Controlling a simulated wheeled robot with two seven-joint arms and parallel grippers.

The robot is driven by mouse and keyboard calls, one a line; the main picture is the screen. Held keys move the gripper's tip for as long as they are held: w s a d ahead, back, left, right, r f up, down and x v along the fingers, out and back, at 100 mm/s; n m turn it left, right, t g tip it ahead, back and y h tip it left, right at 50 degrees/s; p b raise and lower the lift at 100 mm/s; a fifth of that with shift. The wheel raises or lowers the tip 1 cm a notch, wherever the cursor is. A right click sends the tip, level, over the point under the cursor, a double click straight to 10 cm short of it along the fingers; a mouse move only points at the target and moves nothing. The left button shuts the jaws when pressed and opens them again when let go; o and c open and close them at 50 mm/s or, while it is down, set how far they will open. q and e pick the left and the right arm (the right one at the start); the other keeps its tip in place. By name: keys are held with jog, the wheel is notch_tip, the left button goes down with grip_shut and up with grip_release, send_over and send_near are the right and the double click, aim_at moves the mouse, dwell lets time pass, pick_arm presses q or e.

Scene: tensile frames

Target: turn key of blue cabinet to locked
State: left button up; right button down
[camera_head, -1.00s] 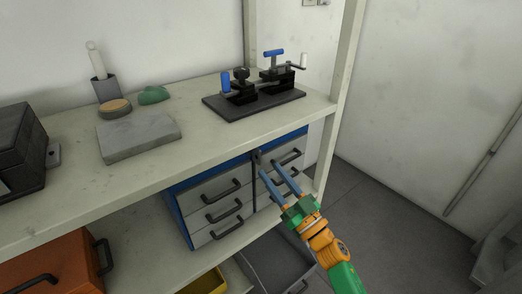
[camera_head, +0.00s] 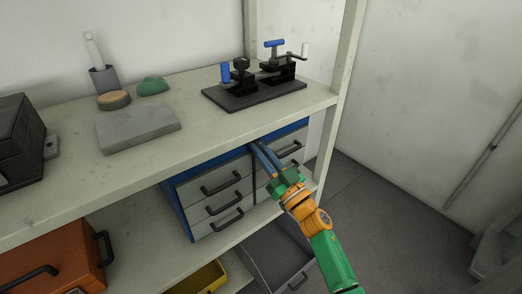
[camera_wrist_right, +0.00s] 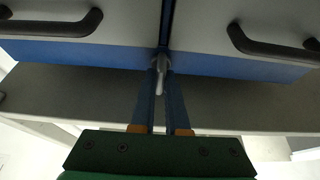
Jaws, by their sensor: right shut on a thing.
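The blue cabinet (camera_head: 172,208) with grey drawers stands under the workbench top. Its small metal key (camera_wrist_right: 160,72) shows in the wrist view at the middle of the blue top rail, between the two drawer columns. My right gripper (camera_head: 257,147) reaches up to this spot, its long blue fingers shut on the key. In the wrist view the fingers (camera_wrist_right: 160,82) lie on both sides of the key. In the head view the fingers hide the key. I cannot tell whether the lock is turned. My left gripper is not in view.
The bench top (camera_head: 62,192) overhangs close above the gripper. A black clamp fixture (camera_head: 253,95) stands on it, with a grey slab (camera_head: 138,130) to its left. Black drawer handles (camera_head: 222,183) stick out beside the fingers. Below are an orange case (camera_head: 60,265) and a grey bin (camera_head: 270,258).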

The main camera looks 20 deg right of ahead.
jog(key=shift+n, duration=0.3)
jog(key=n+g+y, duration=0.1)
jog(key=n+g, duration=0.1)
jog(key=n, duration=0.4)
jog(key=n+g+y+p, duration=0.1)
jog(key=n+g+y, duration=0.1)
jog(key=n, duration=0.5)
jog(key=n+g+y+p, duration=0.1)
jog(key=n+g+y, duration=0.1)
jog(key=n, duration=0.4)
jog(key=shift+r+g, duration=0.1)
jog(key=shift+g, duration=0.3)
pick_arm(q)
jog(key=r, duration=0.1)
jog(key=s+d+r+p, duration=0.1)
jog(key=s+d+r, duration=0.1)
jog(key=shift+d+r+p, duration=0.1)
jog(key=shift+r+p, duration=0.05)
jog(key=shift+p, duration=0.15)
pick_arm(e)
jog(key=n+g, duration=0.1)
jog(key=n, duration=0.1)
jog(key=shift+n, duration=0.4)
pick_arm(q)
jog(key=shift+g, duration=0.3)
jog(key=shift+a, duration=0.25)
pick_arm(e)
jog(key=c, duration=0.9)
grip_release()
